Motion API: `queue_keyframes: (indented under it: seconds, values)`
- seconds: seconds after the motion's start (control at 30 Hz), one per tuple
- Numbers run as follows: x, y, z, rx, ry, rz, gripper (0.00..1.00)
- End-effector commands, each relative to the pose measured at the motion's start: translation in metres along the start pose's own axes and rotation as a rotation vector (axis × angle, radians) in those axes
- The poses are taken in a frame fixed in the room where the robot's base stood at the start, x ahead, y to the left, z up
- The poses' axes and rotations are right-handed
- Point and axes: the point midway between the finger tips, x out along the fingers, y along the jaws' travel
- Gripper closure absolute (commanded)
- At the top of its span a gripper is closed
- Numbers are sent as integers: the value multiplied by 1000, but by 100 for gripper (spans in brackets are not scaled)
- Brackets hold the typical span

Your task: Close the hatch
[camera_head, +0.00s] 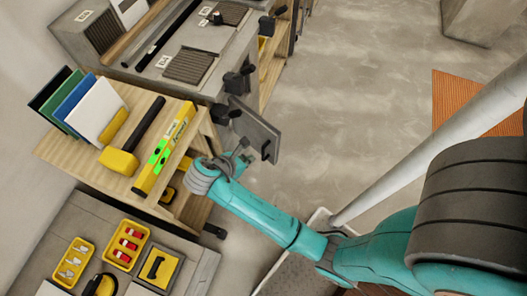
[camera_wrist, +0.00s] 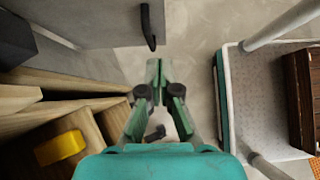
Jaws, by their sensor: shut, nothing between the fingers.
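The hatch (camera_head: 252,128) is a grey panel with a dark handle on its face, standing swung out from the front of the grey cabinet (camera_head: 205,75). In the wrist view the hatch (camera_wrist: 95,22) fills the upper left, and its black handle (camera_wrist: 149,27) hangs near the top middle. My gripper (camera_head: 243,150) is at the near side of the hatch, close to its lower part. In the wrist view my gripper (camera_wrist: 158,68) has its fingertips together with nothing between them, just below the handle. I cannot tell whether it touches the panel.
A wooden shelf unit (camera_head: 60,152) stands left of my gripper, with a yellow spirit level (camera_head: 165,150) and a black-handled mallet (camera_head: 120,160) on top. Yellow bins (camera_head: 126,244) sit at the lower left. Bare concrete floor (camera_head: 340,90) is open to the right.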

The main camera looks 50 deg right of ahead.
Motion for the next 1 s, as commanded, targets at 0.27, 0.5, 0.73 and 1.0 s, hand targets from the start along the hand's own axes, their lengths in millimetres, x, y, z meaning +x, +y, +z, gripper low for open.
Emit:
queue_keyframes:
  seconds: [0.27, 0.5, 0.73, 1.0]
  values:
    - [7, 2, 3, -19, -10, -32, 100]
    - [48, 0, 4, -18, -9, -33, 100]
    - [91, -1, 4, -17, -9, -33, 100]
    - [116, -1, 25, -14, -8, -29, 100]
